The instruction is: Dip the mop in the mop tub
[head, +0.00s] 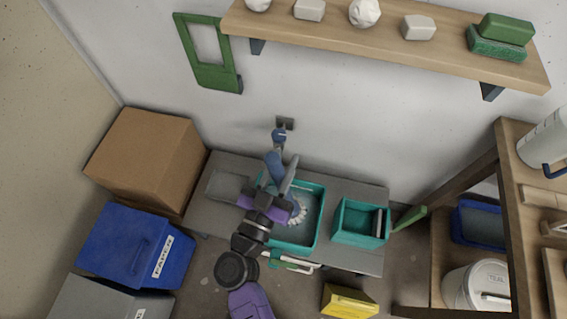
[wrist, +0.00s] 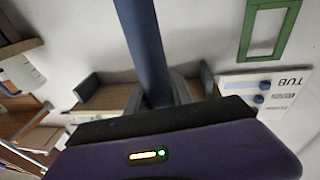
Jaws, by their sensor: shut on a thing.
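The mop has a blue handle (head: 273,162), which rises upright through my gripper (head: 284,172). The gripper is shut on the handle, and the handle also shows between the grey fingers in the wrist view (wrist: 143,45). The pale mop head (head: 299,212) shows below, inside the outline of the large teal tub (head: 321,218), near its left-middle. The tub holds greyish liquid. My wrist hides the tub's left side and part of the mop. I cannot tell how deep the mop head is.
A smaller teal bin (head: 360,239) stands right of the tub. A cardboard box (head: 140,155) and a blue bin (head: 130,245) are at left. A wooden shelf (head: 390,35) hangs above. A yellow object (head: 349,302) is in front. A wooden rack (head: 508,200) stands at right.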

